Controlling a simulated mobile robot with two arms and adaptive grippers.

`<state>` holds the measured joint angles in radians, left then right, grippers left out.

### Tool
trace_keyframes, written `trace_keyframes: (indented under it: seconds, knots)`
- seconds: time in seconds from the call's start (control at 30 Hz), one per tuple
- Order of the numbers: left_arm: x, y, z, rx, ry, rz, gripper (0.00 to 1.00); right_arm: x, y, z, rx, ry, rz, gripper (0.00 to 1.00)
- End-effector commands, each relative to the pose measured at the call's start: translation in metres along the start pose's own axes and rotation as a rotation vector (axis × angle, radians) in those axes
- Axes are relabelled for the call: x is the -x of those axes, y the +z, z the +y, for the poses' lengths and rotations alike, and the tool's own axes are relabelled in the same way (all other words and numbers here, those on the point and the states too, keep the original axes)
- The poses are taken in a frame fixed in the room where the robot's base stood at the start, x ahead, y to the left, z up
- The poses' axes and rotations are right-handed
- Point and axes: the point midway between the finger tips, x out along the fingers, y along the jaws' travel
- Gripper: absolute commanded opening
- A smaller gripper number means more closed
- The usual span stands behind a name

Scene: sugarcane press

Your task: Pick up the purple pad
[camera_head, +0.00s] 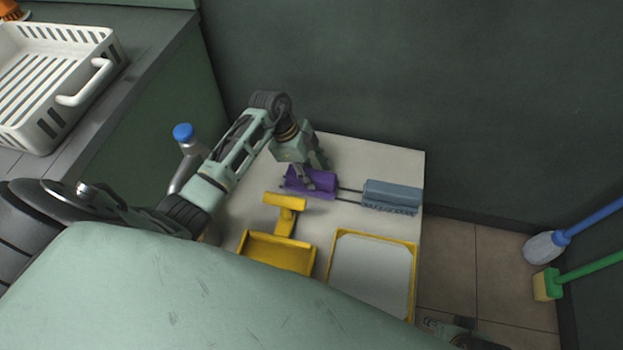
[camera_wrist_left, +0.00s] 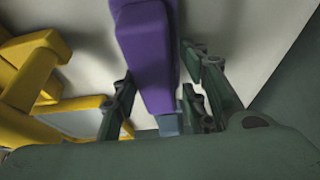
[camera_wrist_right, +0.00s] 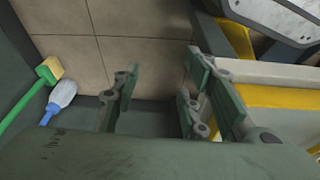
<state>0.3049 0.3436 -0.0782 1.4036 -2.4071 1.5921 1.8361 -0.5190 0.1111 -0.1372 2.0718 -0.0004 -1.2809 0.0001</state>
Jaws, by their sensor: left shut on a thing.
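The purple pad (camera_head: 322,180) is a block with a sloped top near the back of the white table. Thin dark rods run between it and a blue-grey block (camera_head: 392,192) to its right. My left gripper (camera_head: 308,176) is at the purple pad. In the left wrist view its fingers (camera_wrist_left: 158,98) stand on both sides of the purple pad (camera_wrist_left: 148,55), shut on it. My right gripper (camera_wrist_right: 160,95) is open and empty beside the table's right edge; it also shows at the bottom of the head view (camera_head: 455,326).
A yellow scoop-like piece (camera_head: 280,250) and a yellow-rimmed tray (camera_head: 372,272) lie at the front of the white table (camera_head: 372,153). A white rack (camera_head: 60,80) sits on the left counter. Brushes (camera_head: 545,246) lean at right.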

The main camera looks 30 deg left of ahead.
Motion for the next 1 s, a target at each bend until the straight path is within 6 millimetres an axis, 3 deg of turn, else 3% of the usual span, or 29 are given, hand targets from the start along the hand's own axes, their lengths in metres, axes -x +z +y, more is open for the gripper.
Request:
trace_keyframes:
  seconds: [0.27,0.3,0.5,1.0]
  knots:
    - [-0.001,0.001,0.001,0.001,0.002,-0.001,0.1,0.0,0.0,0.0,0.0,0.0,0.0,0.4]
    - [0.0,0.001,0.001,0.001,0.002,-0.001,0.0,0.0,0.0,0.0,0.0,0.0,0.0,0.4]
    - [0.008,-0.003,0.0,0.0,0.0,-0.001,0.0,-0.001,0.0,0.0,0.0,-0.001,0.004,0.4]
    - [0.072,-0.029,-0.001,-0.001,-0.001,-0.002,0.0,-0.065,0.032,-0.004,0.007,-0.007,-0.041,0.4]
